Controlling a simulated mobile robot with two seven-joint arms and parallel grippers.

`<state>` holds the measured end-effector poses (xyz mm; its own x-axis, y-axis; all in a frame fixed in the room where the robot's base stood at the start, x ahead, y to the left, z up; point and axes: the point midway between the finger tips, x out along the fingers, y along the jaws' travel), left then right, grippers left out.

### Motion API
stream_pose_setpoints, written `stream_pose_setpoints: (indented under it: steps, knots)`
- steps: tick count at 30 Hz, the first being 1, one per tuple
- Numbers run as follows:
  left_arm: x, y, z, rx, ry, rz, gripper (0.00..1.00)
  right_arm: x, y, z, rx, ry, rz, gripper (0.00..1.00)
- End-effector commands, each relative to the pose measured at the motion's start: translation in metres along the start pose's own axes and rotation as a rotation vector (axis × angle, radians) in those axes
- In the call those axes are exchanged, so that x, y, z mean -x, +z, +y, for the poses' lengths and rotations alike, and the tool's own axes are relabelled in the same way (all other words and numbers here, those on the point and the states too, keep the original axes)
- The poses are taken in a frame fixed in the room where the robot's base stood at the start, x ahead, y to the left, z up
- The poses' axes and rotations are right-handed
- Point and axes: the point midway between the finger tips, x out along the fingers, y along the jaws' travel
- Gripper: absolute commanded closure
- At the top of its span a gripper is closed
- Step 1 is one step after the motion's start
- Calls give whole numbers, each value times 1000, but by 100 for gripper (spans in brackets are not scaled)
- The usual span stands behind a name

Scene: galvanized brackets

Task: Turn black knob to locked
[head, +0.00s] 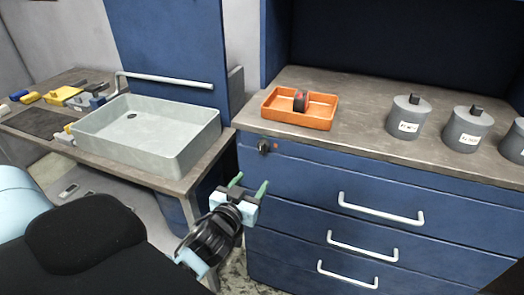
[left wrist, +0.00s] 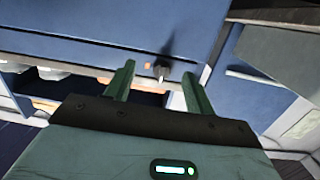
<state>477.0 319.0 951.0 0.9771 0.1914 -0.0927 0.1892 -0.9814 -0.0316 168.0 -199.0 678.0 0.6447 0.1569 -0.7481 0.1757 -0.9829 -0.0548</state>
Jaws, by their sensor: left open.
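The black knob (head: 264,147) sits on the blue front of the drawer cabinet, near its upper left corner. An orange-red mark shows just to its right. In the left wrist view the knob (left wrist: 161,70) appears beyond the fingertips and between them, with a light pointer or tip on it and an orange mark beside it. My left gripper (head: 250,184) has green fingers and is open and empty. It is below and a little left of the knob, apart from it. Whether the knob stands at locked is too small to tell. My right gripper is not in view.
The drawer cabinet (head: 290,205) has several white handles. On its counter are an orange tray (head: 277,113) and grey lidded canisters (head: 408,117). A grey basin (head: 150,150) stands on the left table, whose corner is close to my left arm.

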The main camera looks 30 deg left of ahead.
Motion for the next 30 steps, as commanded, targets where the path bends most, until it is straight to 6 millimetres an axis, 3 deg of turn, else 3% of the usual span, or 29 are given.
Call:
stream_pose_setpoints:
  steps: [3, 6, 14, 30]
  knots:
    - [-11, -31, -8, 24, -34, 69, 46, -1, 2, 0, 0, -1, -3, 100]
    - [-14, -41, -11, 32, -45, 91, 46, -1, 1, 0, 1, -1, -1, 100]
    - [-21, -44, -11, 34, -45, 95, 46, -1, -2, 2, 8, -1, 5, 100]
    - [-86, -49, -14, 33, -43, 93, 46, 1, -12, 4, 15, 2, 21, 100]
